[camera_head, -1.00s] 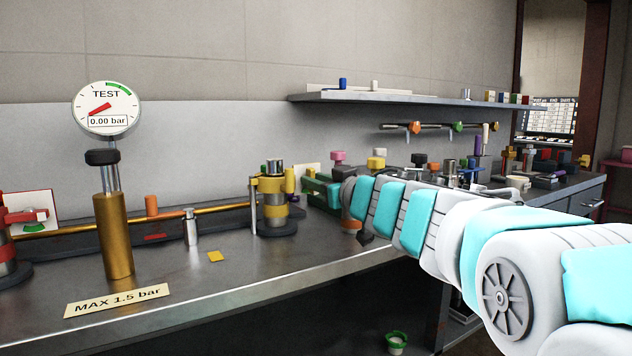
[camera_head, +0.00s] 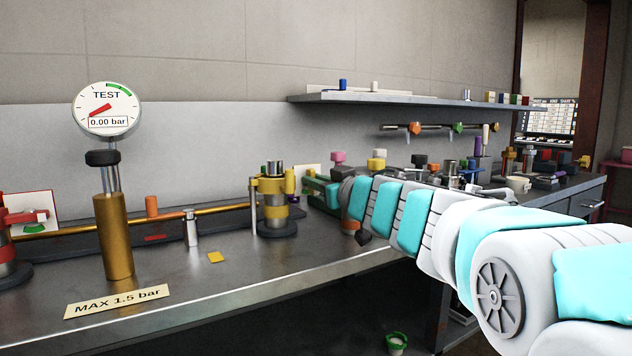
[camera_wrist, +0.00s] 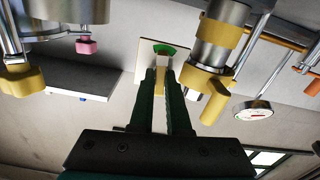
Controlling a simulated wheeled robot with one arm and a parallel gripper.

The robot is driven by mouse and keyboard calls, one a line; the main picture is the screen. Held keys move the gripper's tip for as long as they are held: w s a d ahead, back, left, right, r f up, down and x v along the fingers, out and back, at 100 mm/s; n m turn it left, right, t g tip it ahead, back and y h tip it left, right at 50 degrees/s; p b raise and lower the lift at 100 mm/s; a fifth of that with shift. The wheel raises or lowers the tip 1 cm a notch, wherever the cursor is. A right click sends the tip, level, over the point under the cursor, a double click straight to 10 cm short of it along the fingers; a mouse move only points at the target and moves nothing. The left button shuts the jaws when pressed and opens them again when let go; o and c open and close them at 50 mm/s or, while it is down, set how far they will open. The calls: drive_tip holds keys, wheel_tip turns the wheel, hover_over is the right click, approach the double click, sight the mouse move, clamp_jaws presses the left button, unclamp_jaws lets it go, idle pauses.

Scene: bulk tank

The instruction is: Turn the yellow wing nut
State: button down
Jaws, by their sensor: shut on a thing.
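The yellow clamp (camera_head: 273,205) stands on the bench around a metal cylinder, with an upright yellow lug (camera_head: 290,181) on its right. My dark green gripper (camera_head: 318,188) reaches in from the right beside it, partly hidden by my arm. In the wrist view, my gripper (camera_wrist: 161,76) is shut on a small yellow piece, which looks like the yellow wing nut (camera_wrist: 160,80), mostly hidden between the fingers. A white card with a green sector (camera_wrist: 166,48) is behind it. The clamp's yellow lug (camera_wrist: 214,103) is close to the right finger.
A gauge (camera_head: 107,109) reading 0.00 bar stands on a brass post at left, above a "MAX 1.5 bar" plate (camera_head: 118,301). A red clamp (camera_head: 12,240) is at the far left. A shelf (camera_head: 400,99) runs above. The bench front (camera_head: 215,285) is fairly clear.

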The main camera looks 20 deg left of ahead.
drive_tip(key=n, duration=1.6)
drive_tip(key=shift+s+a+f, duration=0.1)
drive_tip(key=shift+s+f, duration=0.05)
drive_tip(key=shift+f, duration=0.2)
idle(0.5)
drive_tip(key=c, duration=1.2)
unclamp_jaws()
drive_tip(key=shift+o, duration=0.2)
drive_tip(key=shift+s, duration=0.1)
